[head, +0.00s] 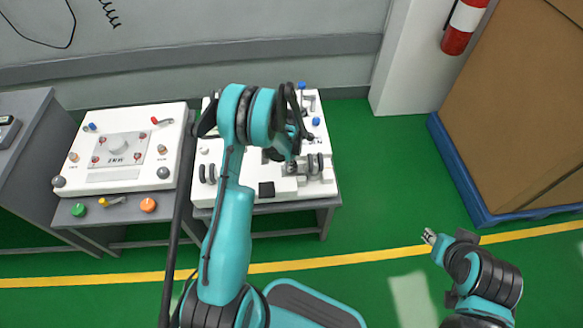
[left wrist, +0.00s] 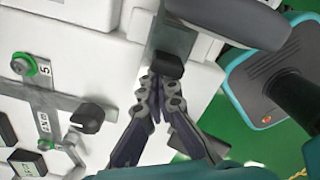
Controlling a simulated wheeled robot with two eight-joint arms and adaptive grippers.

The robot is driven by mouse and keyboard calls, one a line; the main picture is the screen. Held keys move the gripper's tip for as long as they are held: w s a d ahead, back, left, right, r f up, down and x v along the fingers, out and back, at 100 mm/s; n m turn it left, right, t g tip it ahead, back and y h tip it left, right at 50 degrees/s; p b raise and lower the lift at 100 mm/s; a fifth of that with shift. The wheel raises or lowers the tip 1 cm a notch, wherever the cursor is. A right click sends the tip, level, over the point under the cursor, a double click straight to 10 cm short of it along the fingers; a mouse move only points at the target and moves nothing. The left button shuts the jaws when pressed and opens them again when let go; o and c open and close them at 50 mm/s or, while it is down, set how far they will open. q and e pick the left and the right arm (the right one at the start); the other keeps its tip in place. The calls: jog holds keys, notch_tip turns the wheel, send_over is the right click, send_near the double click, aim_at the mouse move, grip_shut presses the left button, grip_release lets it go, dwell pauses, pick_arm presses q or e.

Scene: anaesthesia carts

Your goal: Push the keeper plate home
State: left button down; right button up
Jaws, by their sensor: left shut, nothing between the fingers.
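The white fixture panel (head: 238,188) lies on a grey cart, partly hidden by my left arm. My left gripper (head: 291,168) is over its right half. In the left wrist view the left gripper (left wrist: 164,82) is shut, with its fingertips at a black block (left wrist: 168,65) on the end of a grey metal piece (left wrist: 176,38). This piece may be the keeper plate; I cannot be sure. The fingertips look touching or very close to the block. My right gripper (head: 430,237) is far off at the right, over the floor; its jaws are too small to judge.
A grey bracket (left wrist: 45,98) and a black knob (left wrist: 88,116) stand left of the fingers. A second white panel (head: 120,178) with knobs lies on the left cart. A large brown box (head: 530,100) stands on a blue pallet at right. Green floor is clear between.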

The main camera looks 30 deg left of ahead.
pick_arm(q)
jog(key=shift+w+d, duration=0.1)
jog(key=shift+d, duration=0.05)
jog(key=shift+a, duration=0.25)
jog(key=shift+s+a, duration=0.3)
notch_tip(320, 180, up, 9)
jog(key=p, duration=0.5)
dwell(0.5)
dwell(0.3)
